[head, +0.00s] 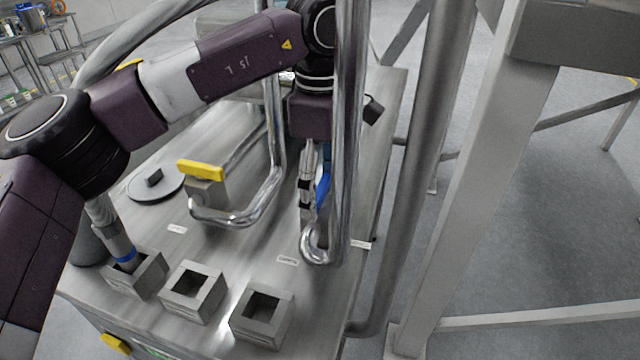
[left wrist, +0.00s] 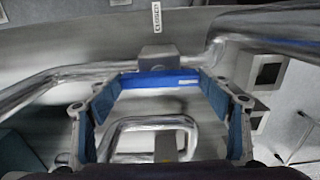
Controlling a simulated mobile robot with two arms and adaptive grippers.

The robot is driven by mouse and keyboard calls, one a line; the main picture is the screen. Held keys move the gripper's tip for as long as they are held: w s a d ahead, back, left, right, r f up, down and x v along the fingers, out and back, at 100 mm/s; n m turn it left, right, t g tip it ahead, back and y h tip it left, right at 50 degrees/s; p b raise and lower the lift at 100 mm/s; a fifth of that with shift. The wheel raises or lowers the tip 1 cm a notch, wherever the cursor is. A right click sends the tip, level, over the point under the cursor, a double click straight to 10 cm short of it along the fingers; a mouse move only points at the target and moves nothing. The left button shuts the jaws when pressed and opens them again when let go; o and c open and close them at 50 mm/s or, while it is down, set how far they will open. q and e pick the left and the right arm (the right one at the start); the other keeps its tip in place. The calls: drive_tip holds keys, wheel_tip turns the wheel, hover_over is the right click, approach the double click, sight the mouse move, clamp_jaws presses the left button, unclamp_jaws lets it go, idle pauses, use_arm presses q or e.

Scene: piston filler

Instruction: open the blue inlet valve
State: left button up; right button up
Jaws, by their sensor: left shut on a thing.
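The blue inlet valve handle (head: 323,186) shows partly behind a vertical steel pipe in the head view. In the left wrist view the blue handle (left wrist: 160,80) lies as a bar across the gap between my fingers, in front of a grey valve block (left wrist: 157,53). My left gripper (head: 308,198) points down at the handle and is shut on it, with one finger pad at each end of the bar in the left wrist view (left wrist: 158,86). The pipe hides part of the gripper in the head view. My right gripper is not in view.
A yellow-handled valve (head: 201,170) stands left of my gripper beside a bent steel pipe (head: 262,205). Several open square holders (head: 263,316) line the front of the steel table (head: 235,262). A blue-ringed nozzle-like part (head: 113,238) stands in the leftmost. Grey frame posts (head: 480,170) rise at right.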

sight(319, 189)
use_arm(q)
drive_tip(key=o, duration=1.2)
drive_tip(key=shift+c, duration=0.2)
drive_tip(key=shift+r, duration=0.1)
wheel_tip(319, 189, up, 12)
